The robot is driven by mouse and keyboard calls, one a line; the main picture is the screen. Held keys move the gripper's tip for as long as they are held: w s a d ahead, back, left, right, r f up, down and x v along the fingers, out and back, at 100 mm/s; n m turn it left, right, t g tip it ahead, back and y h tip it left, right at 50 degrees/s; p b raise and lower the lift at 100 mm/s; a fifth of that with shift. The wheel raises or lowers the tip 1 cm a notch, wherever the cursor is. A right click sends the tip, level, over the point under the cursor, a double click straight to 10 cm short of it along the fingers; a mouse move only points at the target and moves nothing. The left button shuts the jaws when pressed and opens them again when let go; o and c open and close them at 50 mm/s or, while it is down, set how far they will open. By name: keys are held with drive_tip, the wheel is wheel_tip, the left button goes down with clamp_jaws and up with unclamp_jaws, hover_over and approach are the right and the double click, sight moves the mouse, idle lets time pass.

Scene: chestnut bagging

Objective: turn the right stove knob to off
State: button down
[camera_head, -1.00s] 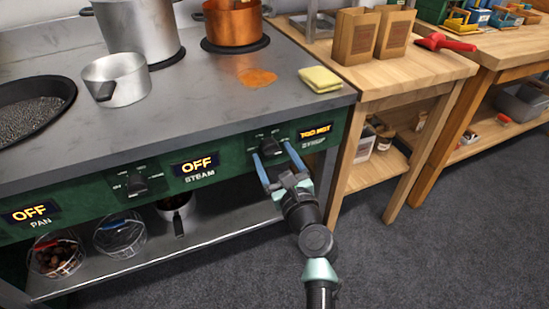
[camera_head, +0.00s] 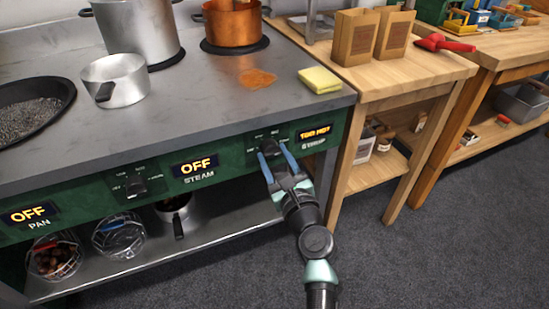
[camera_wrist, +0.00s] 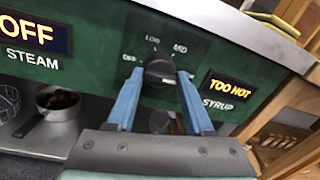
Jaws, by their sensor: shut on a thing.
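The right stove knob is a dark round knob (camera_wrist: 159,70) on the green front panel, with labels OFF, LOW and MED around it. In the head view the knob (camera_head: 269,147) sits left of the lit display (camera_head: 315,133) reading TOO HOT above SYRUP. My gripper (camera_wrist: 160,78) has its two blue fingers shut on the knob, one on each side. In the head view my gripper (camera_head: 272,151) reaches the panel from below right. The exact pointer position of the knob is hard to tell.
The left knob (camera_head: 136,186) is between displays reading OFF for PAN and STEAM. A wooden table (camera_head: 425,70) is at right.

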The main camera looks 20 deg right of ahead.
drive_tip(key=n+y+b, duration=0.1)
drive_tip(key=n+b, duration=0.7)
drive_tip(key=n, duration=0.4)
drive_tip(key=n+b, duration=0.8)
drive_tip(key=n, duration=0.3)
drive_tip(key=shift+d+f+n+t+y, duration=0.2)
drive_tip(key=shift+n+t+y, duration=0.1)
drive_tip(key=shift+n+y, duration=0.1)
drive_tip(key=n+b, duration=0.2)
drive_tip(key=n, duration=0.2)
drive_tip(key=shift+r, duration=0.1)
drive_tip(key=n+b, duration=0.2)
drive_tip(key=n, duration=0.3)
drive_tip(key=shift+r+y, duration=0.2)
drive_tip(key=shift+y, duration=0.2)
drive_tip(key=shift+r+n+b, duration=0.15)
drive_tip(key=shift+n+b, duration=0.6)
drive_tip(key=shift+n, duration=1.35)
drive_tip(key=shift+r, duration=0.1)
drive_tip(key=shift+c, duration=1.6)
unclamp_jaws()
drive_tip(key=shift+a, duration=0.1)
